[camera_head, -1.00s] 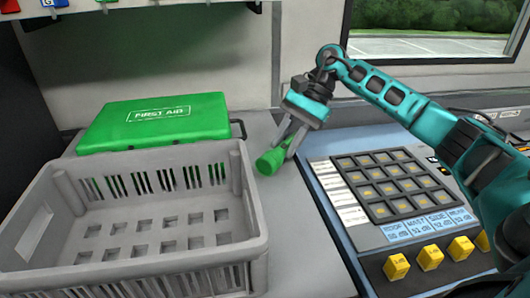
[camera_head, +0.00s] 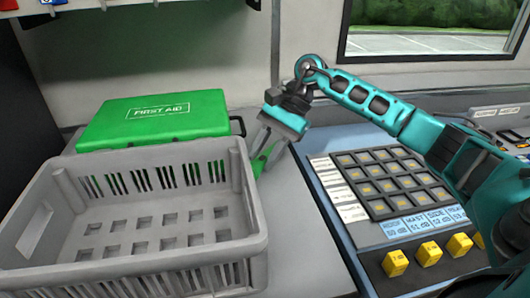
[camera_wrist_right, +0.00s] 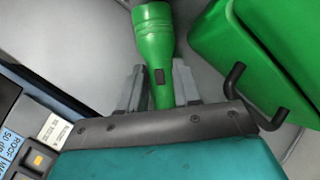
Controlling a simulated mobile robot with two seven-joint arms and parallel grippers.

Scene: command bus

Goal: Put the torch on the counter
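The torch (camera_head: 259,165) is green with a wide head and a narrower handle. In the head view it is tilted beside the crate's right back corner, over the grey counter (camera_head: 290,225), and partly hidden by my gripper. My right gripper (camera_head: 268,150) is shut on its handle. In the right wrist view the torch (camera_wrist_right: 154,40) lies between the two grey fingers (camera_wrist_right: 160,88), its head pointing away from the palm. I cannot tell whether the torch touches the counter. My left gripper is not in view.
A grey slotted crate (camera_head: 150,262), empty inside, fills the front left. A green first aid case (camera_head: 155,118) lies behind it. A control panel with square keys (camera_head: 385,185) and yellow knobs stands at right. Counter between crate and panel is clear.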

